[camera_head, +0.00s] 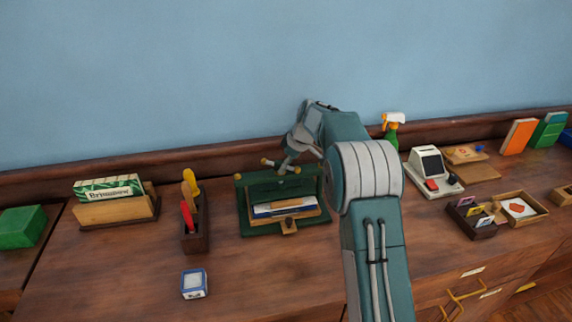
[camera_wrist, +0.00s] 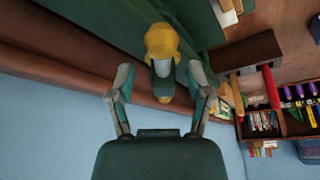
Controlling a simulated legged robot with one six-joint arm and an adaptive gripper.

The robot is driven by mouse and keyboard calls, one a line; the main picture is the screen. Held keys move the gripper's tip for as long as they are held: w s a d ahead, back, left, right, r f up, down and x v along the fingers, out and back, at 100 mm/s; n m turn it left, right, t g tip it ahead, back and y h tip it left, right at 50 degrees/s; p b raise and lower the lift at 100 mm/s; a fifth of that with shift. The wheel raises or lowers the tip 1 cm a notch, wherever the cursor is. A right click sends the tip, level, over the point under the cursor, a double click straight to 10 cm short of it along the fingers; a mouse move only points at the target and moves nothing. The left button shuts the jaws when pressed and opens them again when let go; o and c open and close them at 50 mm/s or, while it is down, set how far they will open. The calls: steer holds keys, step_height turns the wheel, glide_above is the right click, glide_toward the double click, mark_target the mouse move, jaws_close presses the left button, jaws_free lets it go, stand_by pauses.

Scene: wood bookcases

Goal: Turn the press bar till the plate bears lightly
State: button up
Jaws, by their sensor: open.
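The green press (camera_head: 245,222) stands on the wooden top near the wall, with a blue and white stack (camera_head: 266,211) and a wooden piece inside its frame. Its press bar (camera_head: 268,162) has brass-coloured ends and sits above the frame. My gripper (camera_head: 287,165) is over the bar, partly hidden by my own arm. In the wrist view my gripper (camera_wrist: 160,76) is open, one finger on each side of the bar (camera_wrist: 162,45), with gaps visible. The plate's contact with the stack is too small to tell.
A dark holder (camera_head: 195,236) with red- and yellow-handled tools stands left of the press. A small blue and white box (camera_head: 194,284) lies in front. A spray bottle (camera_head: 392,128) and a white card machine (camera_head: 428,165) are to the right. The wall is close behind.

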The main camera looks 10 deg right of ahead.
steer(key=shift+a, duration=0.25)
jaws_close()
steer(key=shift+m, duration=0.3)
steer(key=m, duration=0.1)
steer(key=m+t+h, duration=0.1)
steer(key=m, duration=0.2)
steer(key=shift+s+a+h, duration=0.25)
steer(key=shift+h, duration=0.05)
steer(key=m, duration=0.2)
steer(key=m+h, duration=0.1)
steer(key=m+t+h, duration=0.1)
steer(key=m, duration=0.1)
steer(key=shift+s+a+m, duration=0.1)
steer(key=shift+a+m, duration=0.2)
steer(key=shift+a, duration=0.05)
steer(key=m, duration=0.1)
steer(key=m+h, duration=0.1)
steer(key=m, duration=0.1)
steer(key=m+h, duration=0.1)
steer(key=m, duration=0.1)
steer(key=shift+a, duration=0.35)
steer(key=m, duration=0.1)
steer(key=m+h, duration=0.1)
steer(key=m, duration=0.1)
steer(key=m+g, duration=0.1)
steer(key=shift+w+a+m, duration=0.25)
steer(key=shift+m, duration=0.05)
